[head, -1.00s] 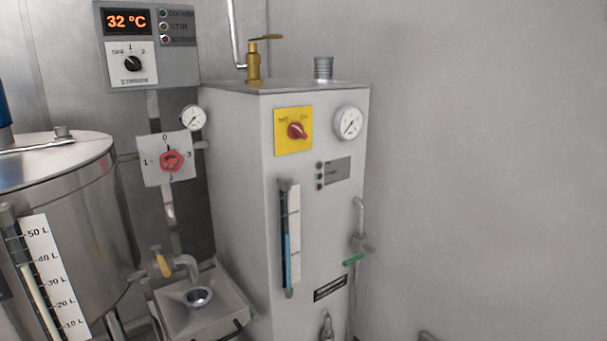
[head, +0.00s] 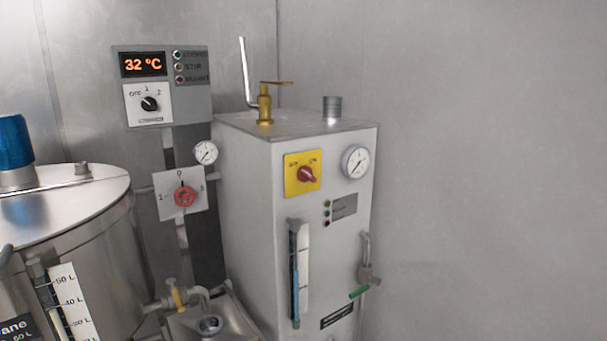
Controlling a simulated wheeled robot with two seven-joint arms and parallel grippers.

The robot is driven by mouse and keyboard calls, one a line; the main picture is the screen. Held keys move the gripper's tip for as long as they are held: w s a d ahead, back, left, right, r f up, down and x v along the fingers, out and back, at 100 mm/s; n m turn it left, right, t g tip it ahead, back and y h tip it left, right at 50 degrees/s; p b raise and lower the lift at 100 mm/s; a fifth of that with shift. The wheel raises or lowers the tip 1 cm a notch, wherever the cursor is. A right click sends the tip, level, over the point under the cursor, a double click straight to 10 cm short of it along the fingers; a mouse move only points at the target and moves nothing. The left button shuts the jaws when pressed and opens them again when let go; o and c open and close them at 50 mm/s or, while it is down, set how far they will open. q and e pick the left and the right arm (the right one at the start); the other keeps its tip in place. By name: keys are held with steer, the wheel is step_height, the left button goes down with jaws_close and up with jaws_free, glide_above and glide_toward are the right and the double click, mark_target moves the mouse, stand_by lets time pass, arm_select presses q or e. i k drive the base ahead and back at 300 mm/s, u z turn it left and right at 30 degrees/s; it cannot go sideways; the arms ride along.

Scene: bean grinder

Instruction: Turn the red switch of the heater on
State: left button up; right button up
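The heater (head: 255,235) is a tall grey-white box at the middle of the head view. Its red rotary switch (head: 306,174) sits on a yellow plate (head: 292,185) high on the front face. The switch knob is tilted, its handle slanting up-left to down-right; the small marks above it are too blurred to read. Nothing covers the switch. Neither of my grippers is in view.
A pressure gauge (head: 356,162) is right of the switch, and a level tube (head: 295,275) is below. The right wall (head: 490,170) is bare.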

mark_target(305, 175)
steer(key=u, duration=2)
steer(key=k, duration=1)
steer(key=z, duration=1.85)
